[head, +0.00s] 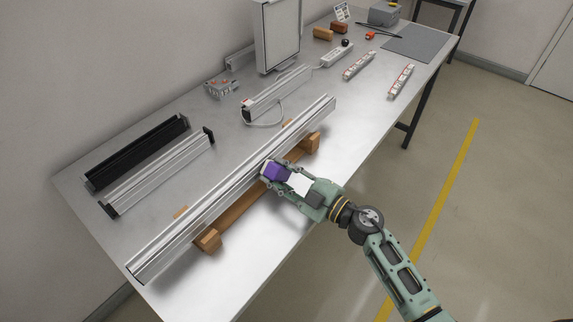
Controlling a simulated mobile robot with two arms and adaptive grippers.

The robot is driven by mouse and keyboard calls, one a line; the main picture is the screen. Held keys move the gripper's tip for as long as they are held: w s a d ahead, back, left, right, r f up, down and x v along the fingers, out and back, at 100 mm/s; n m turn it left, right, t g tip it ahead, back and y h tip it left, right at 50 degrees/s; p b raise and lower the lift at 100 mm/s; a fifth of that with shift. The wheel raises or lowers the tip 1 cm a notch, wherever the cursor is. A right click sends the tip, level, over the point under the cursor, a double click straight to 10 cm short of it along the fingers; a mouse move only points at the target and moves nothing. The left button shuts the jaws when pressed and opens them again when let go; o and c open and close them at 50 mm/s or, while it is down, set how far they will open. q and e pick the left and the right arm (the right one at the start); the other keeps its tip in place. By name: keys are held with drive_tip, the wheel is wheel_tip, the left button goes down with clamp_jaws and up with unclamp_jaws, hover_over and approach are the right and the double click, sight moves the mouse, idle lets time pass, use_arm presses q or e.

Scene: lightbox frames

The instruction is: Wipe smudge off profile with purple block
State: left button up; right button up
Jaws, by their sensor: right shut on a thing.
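The purple block (275,171) is held in my right gripper (277,176), which is shut on it. The block is up against the near side of the long silver profile (205,212); I cannot tell for sure whether it touches. The profile lies diagonally across the table, resting on a wooden support (240,206). No smudge can be made out on the profile, and the part behind the block and gripper is hidden. My left gripper is not in view.
On the grey table (215,290), a black profile (137,153) and a shorter silver one (160,172) lie at left. A framed panel (278,35), power strips (360,65), a grey mat (418,43) and a grey box (384,13) stand farther back. The near table edge is clear.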

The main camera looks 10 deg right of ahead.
sight(255, 179)
drive_tip(key=shift+s+a+f, duration=0.1)
drive_tip(key=shift+s+a, duration=0.3)
drive_tip(key=shift+a, duration=0.1)
drive_tip(key=shift+s+a+p, duration=0.55)
drive_tip(key=shift+p, duration=0.05)
drive_tip(key=shift+s+a+p, duration=0.35)
drive_tip(key=shift+s+a, duration=0.4)
drive_tip(key=shift+a, duration=0.1)
drive_tip(key=shift+s+a+f+p, duration=0.1)
drive_tip(key=shift+s+a+p, duration=0.3)
drive_tip(key=shift+s+a, duration=0.75)
drive_tip(key=shift+s, duration=0.2)
drive_tip(key=shift+f, duration=0.1)
drive_tip(key=shift+p+v, duration=0.35)
drive_tip(key=shift+v, duration=0.45)
drive_tip(key=shift+r+v, duration=0.15)
drive_tip(key=shift+v, duration=0.9)
drive_tip(key=shift+r+v, duration=0.15)
drive_tip(key=shift+v, duration=0.9)
